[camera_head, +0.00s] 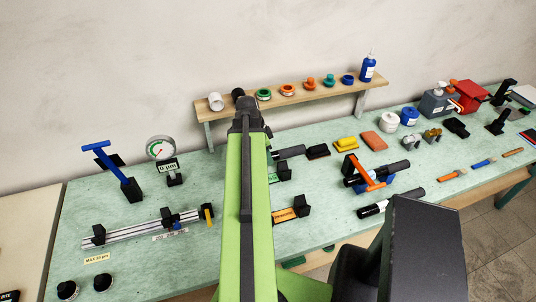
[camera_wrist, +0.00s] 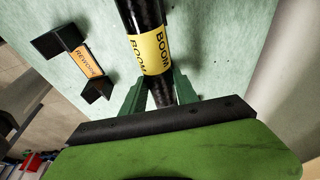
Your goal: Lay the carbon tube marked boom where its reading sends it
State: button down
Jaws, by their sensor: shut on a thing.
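In the wrist view the black carbon tube with a yellow BOOM band (camera_wrist: 151,54) stands between the green fingers of my gripper (camera_wrist: 158,92), which is shut on it. Its far end runs out of the picture. A black cradle with an orange REWORK label (camera_wrist: 87,62) lies left of the tube, apart from it; it also shows in the head view (camera_head: 288,213). Behind it there is a cradle with a green label (camera_head: 278,174), partly hidden by my arm. The dial gauge (camera_head: 161,150) has a display reading 0 µm.
A measuring rail (camera_head: 140,230) with black supports lies at the left, near a yellow MAX 20 µm label (camera_head: 97,259). Other dark tubes lie right of my arm, one by an orange clamp (camera_head: 368,175). A shelf (camera_head: 300,97) with spools runs along the wall.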

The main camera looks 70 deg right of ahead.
jog(key=shift+r, duration=0.1)
notch_tip(320, 180, down, 6)
jog(key=b, duration=0.6)
jog(key=shift+f+b, duration=0.5)
dwell(0.3)
jog(key=c, duration=0.9)
grip_release()
jog(key=shift+o, duration=0.4)
jog(key=o, duration=0.5)
jog(key=shift+o, duration=0.2)
